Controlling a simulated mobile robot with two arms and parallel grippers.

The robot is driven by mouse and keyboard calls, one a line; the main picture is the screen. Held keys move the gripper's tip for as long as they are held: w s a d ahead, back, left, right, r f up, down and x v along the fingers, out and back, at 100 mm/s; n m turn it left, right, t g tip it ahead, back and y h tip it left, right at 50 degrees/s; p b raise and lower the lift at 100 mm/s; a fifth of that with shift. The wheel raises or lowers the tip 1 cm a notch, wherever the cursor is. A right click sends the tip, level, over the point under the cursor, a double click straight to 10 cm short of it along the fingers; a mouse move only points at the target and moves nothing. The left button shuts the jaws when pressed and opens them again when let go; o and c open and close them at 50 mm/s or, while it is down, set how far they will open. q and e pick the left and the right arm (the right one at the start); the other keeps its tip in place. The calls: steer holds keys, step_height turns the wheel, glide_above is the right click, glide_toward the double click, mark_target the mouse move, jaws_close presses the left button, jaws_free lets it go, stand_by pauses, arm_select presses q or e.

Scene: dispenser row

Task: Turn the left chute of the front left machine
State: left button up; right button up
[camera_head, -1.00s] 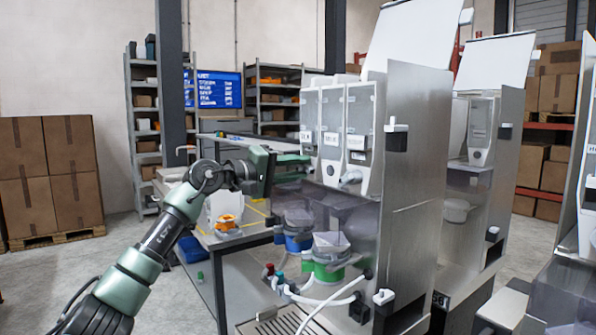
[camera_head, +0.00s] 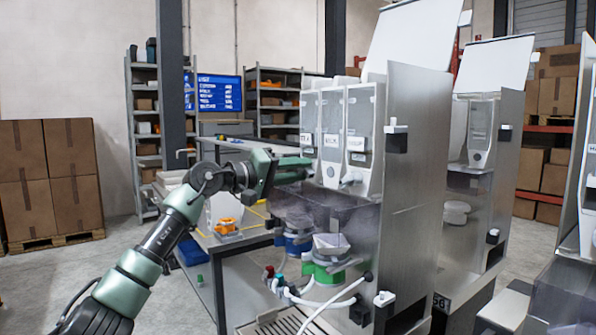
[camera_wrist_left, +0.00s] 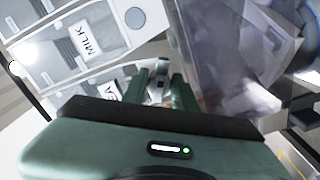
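The front left machine (camera_head: 412,190) is a tall metal dispenser with three labelled white canisters in a row. Its left canister (camera_head: 309,125) is behind the tips of my left gripper (camera_head: 296,166), and the left chute is hidden there in the head view. In the left wrist view, the two green fingers (camera_wrist_left: 160,88) stand apart, with a small grey piece, likely the chute (camera_wrist_left: 159,68), between or just beyond their tips. I cannot tell whether they touch it. A MILK label (camera_wrist_left: 86,38) shows on a canister nearby. My right gripper is not in view.
Below the canisters are a dark translucent cover (camera_head: 335,210), a green-collared bowl (camera_head: 328,268) and white hoses (camera_head: 335,300). A table with an orange-topped container (camera_head: 226,228) stands behind my left arm. A second machine (camera_head: 485,150) stands to the right.

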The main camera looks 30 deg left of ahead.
arm_select(q)
steer(key=b+v, duration=0.3)
steer(key=v, duration=0.4)
steer(key=shift+s+a, duration=0.15)
steer(key=shift+s, duration=0.2)
stand_by(0.5)
